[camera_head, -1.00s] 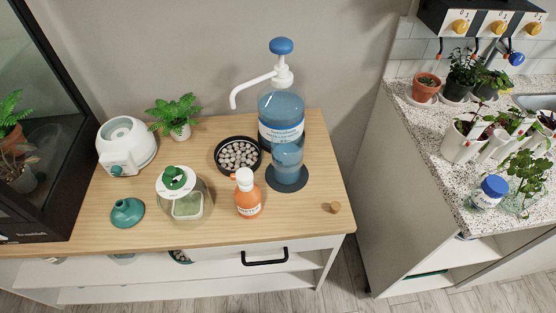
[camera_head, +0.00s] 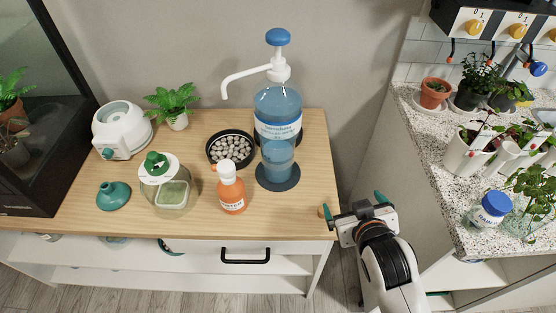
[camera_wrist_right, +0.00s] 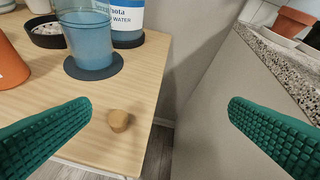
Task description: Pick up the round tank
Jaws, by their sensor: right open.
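The round tank (camera_head: 174,192) appears to be the clear, rounded container with a white collar and green cap, partly filled with green. It stands upright at the front left-centre of the wooden tabletop (camera_head: 290,222) in the head view. I do not make it out in the right wrist view. My right gripper (camera_head: 352,206) is open and empty at the table's front right corner, far to the right of the tank. Its two green ribbed fingers stand wide apart in the right wrist view (camera_wrist_right: 160,110). My left gripper is not in view.
A wooden knob (camera_wrist_right: 119,120) sits near the table corner, close to my right gripper. An orange spray bottle (camera_head: 231,192), a blue pump bottle (camera_head: 279,105) and a pebble dish (camera_head: 215,160) stand right of the tank. A teal funnel-shaped piece (camera_head: 113,196) lies left of it.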

